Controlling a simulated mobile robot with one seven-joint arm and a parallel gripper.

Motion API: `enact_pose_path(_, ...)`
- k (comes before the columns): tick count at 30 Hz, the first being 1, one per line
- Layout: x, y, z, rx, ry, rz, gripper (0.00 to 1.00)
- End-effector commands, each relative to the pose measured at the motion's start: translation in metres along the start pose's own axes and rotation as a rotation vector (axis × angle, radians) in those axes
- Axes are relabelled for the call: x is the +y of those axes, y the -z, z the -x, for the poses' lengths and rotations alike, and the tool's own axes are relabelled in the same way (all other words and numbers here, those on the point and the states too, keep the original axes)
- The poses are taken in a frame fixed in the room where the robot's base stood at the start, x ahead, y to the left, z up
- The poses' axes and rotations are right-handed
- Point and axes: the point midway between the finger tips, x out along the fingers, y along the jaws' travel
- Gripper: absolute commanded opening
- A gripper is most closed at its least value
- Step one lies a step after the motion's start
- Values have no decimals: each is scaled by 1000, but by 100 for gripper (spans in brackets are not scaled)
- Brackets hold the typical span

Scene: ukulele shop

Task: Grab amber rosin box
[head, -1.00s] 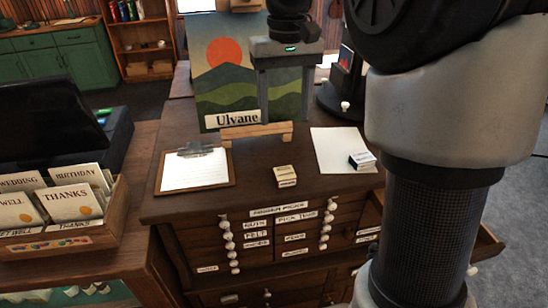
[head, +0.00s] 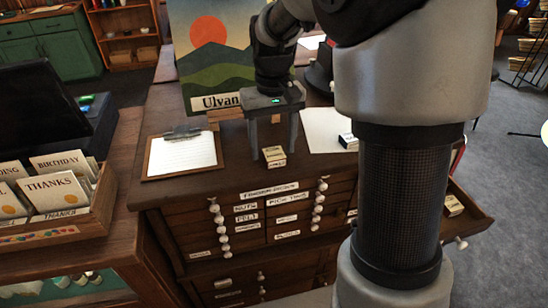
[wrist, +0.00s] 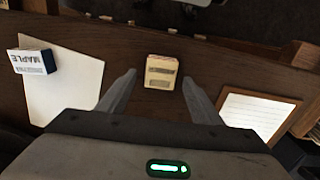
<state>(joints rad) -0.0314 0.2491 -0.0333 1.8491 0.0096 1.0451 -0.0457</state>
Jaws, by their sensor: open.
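A small cream-and-amber box (head: 274,156) with a dark-lettered label sits on the dark wooden cabinet top (head: 200,186), near its front edge. It also shows in the wrist view (wrist: 162,72), upper middle. My gripper (head: 274,150) is open and empty above the cabinet top, fingers pointing down. In the wrist view the box appears between the two fingertips, with a gap on each side. I cannot tell how far the fingertips are above it. A similar pale box (head: 453,205) lies in the open drawer at right; its label is unreadable.
A white and dark-blue box (head: 348,141) marked "MAPLE" in the wrist view (wrist: 33,60) lies on white paper (head: 320,128). A clipboard (head: 182,155) lies left. The "Ulvane" picture (head: 210,50) stands behind. The open drawer (head: 478,222) juts out at right. A card box (head: 55,200) is at left.

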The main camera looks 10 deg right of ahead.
Motion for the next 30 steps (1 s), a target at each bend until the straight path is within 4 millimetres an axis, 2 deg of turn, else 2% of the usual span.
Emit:
enact_pose_path(8,0,0,-3,2,0,0,58)
enact_pose_path(15,0,0,-2,2,0,0,17)
enact_pose_path(16,0,0,-2,2,0,0,16)
enact_pose_path(24,0,1,2,3,0,0,15)
enact_pose_path(26,0,1,8,4,0,0,15)
enact_pose_path(30,0,1,34,6,0,0,15)
